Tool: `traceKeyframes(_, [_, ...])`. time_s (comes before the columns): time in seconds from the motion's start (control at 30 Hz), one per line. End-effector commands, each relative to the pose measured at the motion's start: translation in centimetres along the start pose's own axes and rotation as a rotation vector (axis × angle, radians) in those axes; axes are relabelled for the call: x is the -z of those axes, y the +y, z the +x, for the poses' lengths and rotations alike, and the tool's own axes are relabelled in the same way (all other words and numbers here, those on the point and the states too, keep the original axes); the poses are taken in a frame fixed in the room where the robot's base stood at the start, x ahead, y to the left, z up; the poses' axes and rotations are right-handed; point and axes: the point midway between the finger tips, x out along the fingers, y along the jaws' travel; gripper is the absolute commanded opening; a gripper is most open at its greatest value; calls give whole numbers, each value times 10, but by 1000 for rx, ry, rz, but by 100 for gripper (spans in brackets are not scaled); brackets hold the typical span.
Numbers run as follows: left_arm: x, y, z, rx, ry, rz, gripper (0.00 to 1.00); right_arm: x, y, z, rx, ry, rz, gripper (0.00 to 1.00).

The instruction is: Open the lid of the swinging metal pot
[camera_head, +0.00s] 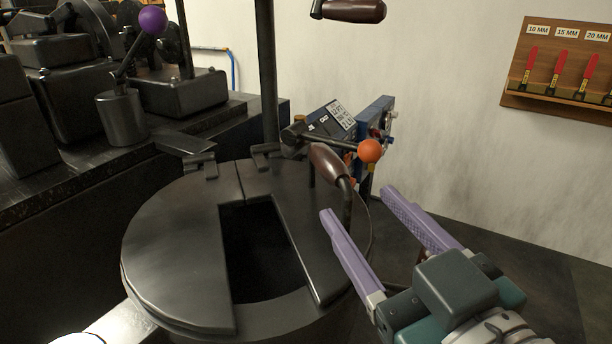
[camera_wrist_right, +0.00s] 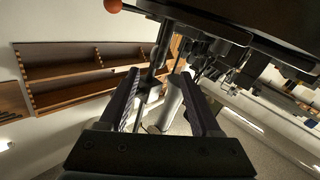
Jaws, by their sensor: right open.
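The dark metal pot (camera_head: 175,255) stands front and centre in the head view, with a round lid on top. The lid (camera_head: 290,190) has a seam, a dark rectangular gap (camera_head: 258,250) and hinges at its back edge. A handle with a brown grip (camera_head: 328,163) rises on a bent metal rod at the lid's right side. My right gripper (camera_head: 357,203) is open, its purple fingers pointing toward the handle's rod from the right. In the right wrist view the open fingers (camera_wrist_right: 158,78) have a dark rod between or beyond them; contact cannot be told. My left gripper is not in view.
A lever with an orange ball (camera_head: 370,151) is just behind the handle. A vertical post (camera_head: 267,75) stands behind the pot. Dark machinery with a purple-knobbed lever (camera_head: 153,20) fills the left. A wooden tool rack (camera_head: 565,65) hangs on the right wall.

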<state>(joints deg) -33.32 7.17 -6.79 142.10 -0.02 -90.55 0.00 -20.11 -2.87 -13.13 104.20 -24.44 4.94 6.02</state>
Motion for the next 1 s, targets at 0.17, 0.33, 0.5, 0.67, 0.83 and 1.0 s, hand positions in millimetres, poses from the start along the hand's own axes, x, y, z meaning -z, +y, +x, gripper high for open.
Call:
traceKeyframes(0.17, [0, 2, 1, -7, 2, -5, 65, 2, 0, 20, 1, 8, -2, 64])
traceKeyframes(0.33, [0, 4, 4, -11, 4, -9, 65, 2, 0, 51, 1, 7, -1, 64])
traceKeyframes(0.5, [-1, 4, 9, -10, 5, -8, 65, 1, 0, 79, 0, 5, -1, 64])
traceKeyframes(0.67, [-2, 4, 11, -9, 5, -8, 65, 1, 0, 94, 0, 3, -1, 64])
traceKeyframes(0.83, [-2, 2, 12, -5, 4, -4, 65, 2, 0, 98, 0, 2, -1, 64])
traceKeyframes(1.0, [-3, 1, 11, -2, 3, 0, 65, 2, 0, 98, 0, 2, 0, 64])
